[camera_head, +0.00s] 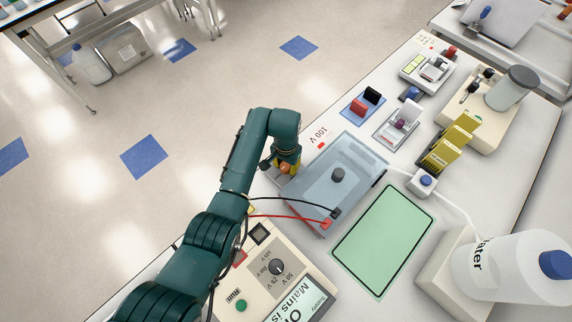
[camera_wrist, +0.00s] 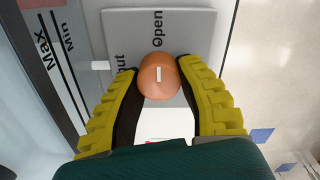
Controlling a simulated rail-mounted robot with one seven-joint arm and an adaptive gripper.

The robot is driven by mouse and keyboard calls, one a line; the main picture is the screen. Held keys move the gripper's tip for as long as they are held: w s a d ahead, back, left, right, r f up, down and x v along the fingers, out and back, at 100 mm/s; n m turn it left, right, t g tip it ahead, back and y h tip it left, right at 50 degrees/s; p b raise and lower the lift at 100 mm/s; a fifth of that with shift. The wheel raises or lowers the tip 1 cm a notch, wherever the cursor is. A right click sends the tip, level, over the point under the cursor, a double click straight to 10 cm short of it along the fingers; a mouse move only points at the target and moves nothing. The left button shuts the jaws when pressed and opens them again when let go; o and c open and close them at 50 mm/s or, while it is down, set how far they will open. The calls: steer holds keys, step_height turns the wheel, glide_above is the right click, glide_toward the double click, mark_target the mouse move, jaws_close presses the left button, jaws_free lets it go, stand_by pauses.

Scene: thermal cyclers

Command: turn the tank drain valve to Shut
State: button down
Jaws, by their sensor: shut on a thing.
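The tank drain valve is an orange round knob (camera_wrist: 158,84) with a short white mark, on a grey plate (camera_wrist: 190,30) beside the tank. The mark lies roughly up-down in the wrist view, in line with the word "Open" above the knob. A second word, ending in "ut", is to the left, partly hidden. My gripper (camera_wrist: 160,70) is shut on the knob, one yellow finger on each side. In the head view my gripper (camera_head: 287,166) is at the left end of the clear, blue-tinted tank (camera_head: 318,180), with a bit of orange between its fingers.
A power supply (camera_head: 262,280) stands near my arm, with red and black leads running to the tank lid. A green mat (camera_head: 385,240) and a large water bottle (camera_head: 510,265) are to the right. A small rack (camera_head: 395,125) and yellow boxes (camera_head: 450,145) stand beyond the tank.

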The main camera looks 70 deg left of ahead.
steer(key=c, duration=1.8)
jaws_free()
steer(key=shift+n, duration=0.3)
steer(key=n+p, duration=0.2)
steer(key=n, duration=0.1)
steer(key=shift+s+n, duration=0.15)
steer(key=shift+n, duration=0.25)
steer(key=n+p, duration=0.1)
steer(key=n, duration=0.3)
steer(key=shift+f, duration=0.1)
steer(key=n+p, duration=0.1)
steer(key=n, duration=0.4)
steer(key=shift+s, duration=0.15)
steer(key=shift+f+n+p, duration=0.1)
steer(key=shift+n+p, duration=0.35)
steer(key=shift+n, duration=1.85)
steer(key=o, duration=1.2)
